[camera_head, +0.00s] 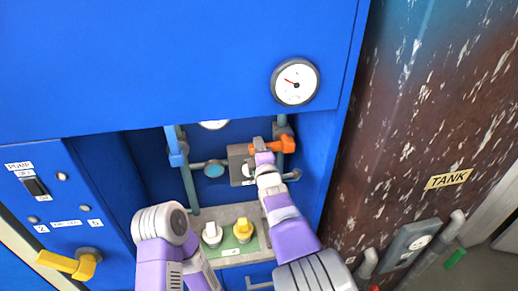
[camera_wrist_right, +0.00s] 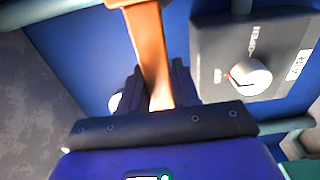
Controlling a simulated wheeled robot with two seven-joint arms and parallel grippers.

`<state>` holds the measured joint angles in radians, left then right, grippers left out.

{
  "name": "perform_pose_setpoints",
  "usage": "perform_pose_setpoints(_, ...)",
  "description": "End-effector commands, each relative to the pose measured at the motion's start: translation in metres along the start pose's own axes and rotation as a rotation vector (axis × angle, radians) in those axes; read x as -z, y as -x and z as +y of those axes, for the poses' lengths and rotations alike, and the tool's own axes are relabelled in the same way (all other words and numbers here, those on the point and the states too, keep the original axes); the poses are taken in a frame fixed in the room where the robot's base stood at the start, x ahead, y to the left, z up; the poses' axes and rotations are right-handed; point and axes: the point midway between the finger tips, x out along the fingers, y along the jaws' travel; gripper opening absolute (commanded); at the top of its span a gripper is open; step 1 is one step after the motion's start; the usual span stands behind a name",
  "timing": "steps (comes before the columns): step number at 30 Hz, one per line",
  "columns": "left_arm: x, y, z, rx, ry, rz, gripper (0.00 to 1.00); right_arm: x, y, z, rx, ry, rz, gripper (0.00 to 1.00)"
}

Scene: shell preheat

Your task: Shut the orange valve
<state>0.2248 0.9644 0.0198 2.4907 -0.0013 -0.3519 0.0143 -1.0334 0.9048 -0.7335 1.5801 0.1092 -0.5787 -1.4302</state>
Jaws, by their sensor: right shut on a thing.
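The orange valve (camera_head: 285,144) sits on the upright teal pipe at the right side of the blue recess, and its handle sticks out sideways to the left of the pipe. My right gripper (camera_head: 264,158) reaches it from below and is shut on the handle. In the right wrist view the orange handle (camera_wrist_right: 149,45) runs down between the two dark fingers of my right gripper (camera_wrist_right: 160,90). The handle's end is partly hidden by the gripper. My left arm shows at the lower left, but its gripper is not in view.
A grey box with a knob (camera_wrist_right: 250,77) is close to the right gripper. A round gauge (camera_head: 295,82) is above. White (camera_head: 212,233) and yellow (camera_head: 243,230) knobs stand below. A yellow handle (camera_head: 68,263) is at lower left; a rusty tank (camera_head: 410,120) stands right.

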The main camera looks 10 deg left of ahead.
Motion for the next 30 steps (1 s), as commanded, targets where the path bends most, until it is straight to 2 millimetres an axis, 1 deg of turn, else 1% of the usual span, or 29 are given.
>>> perform_pose_setpoints(4,0.0,0.0,0.0,0.0,0.0,0.0,0.43,0.0,0.0,-0.002,0.005,0.009,0.001,0.0)
perform_pose_setpoints(5,0.0,0.0,0.0,0.0,0.0,0.0,0.43,0.0,0.0,-0.002,0.005,0.009,0.001,0.35)
perform_pose_setpoints(8,0.0,0.0,0.0,0.0,0.0,0.0,0.43,0.0,0.0,-0.002,0.005,0.007,0.001,0.5)
perform_pose_setpoints(16,0.0,0.0,0.0,0.0,0.0,0.0,0.43,0.0,0.0,-0.001,0.003,0.004,0.0,0.51)
perform_pose_setpoints(20,0.0,0.0,0.0,0.0,0.0,0.0,0.43,0.0,0.005,-0.001,0.003,0.003,0.0,0.51)
perform_pose_setpoints(23,0.0,0.001,0.0,0.0,0.0,0.0,0.43,0.0,0.015,0.0,0.003,0.003,0.001,0.51)
perform_pose_setpoints(30,0.0,0.003,0.001,0.0,0.0,0.0,0.43,0.0,0.049,0.0,0.004,0.004,0.001,0.51)
